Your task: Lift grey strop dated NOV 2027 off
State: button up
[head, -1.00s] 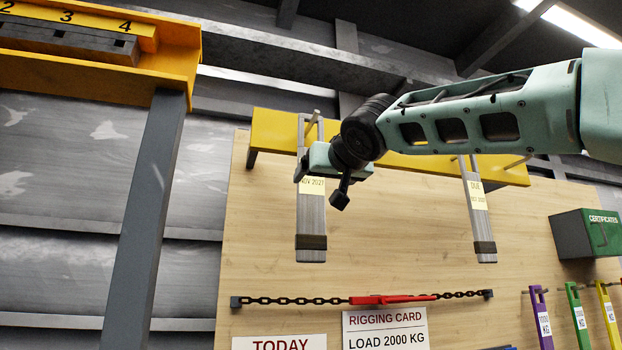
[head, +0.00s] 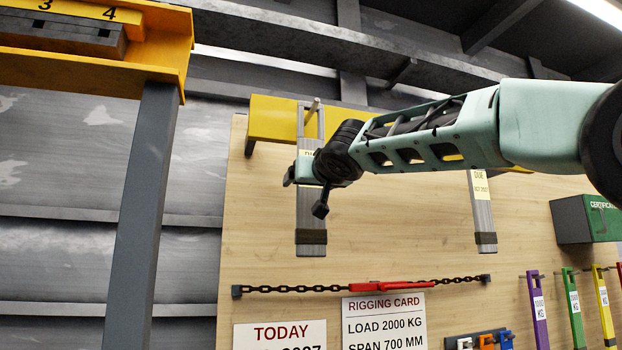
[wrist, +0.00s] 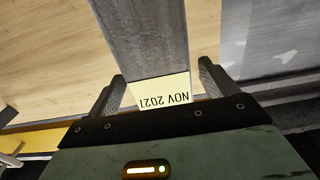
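The grey strop (head: 311,225) hangs from a peg on the yellow rail at the left of the wooden board. Its pale label, upside down in the wrist view (wrist: 161,92), appears to read NOV 2027, though the last digit is unclear. In the head view my gripper (head: 300,172) is in front of the strop and covers most of the label. In the wrist view my gripper (wrist: 161,72) is open, with one finger on each side of the strop and gaps visible. A second grey strop (head: 483,215) hangs to the right, its label seeming to read DUE OCT 2027.
The yellow rail (head: 272,119) runs along the board's top. A chain with a red tensioner (head: 390,285) spans below the strops. A green certificates box (head: 585,220) and coloured strops (head: 538,310) are at right. A grey post (head: 140,210) stands at left.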

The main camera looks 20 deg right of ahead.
jog(key=c, duration=1)
jog(key=shift+r, duration=0.1)
jog(key=c, duration=0.3)
jog(key=shift+r, duration=0.1)
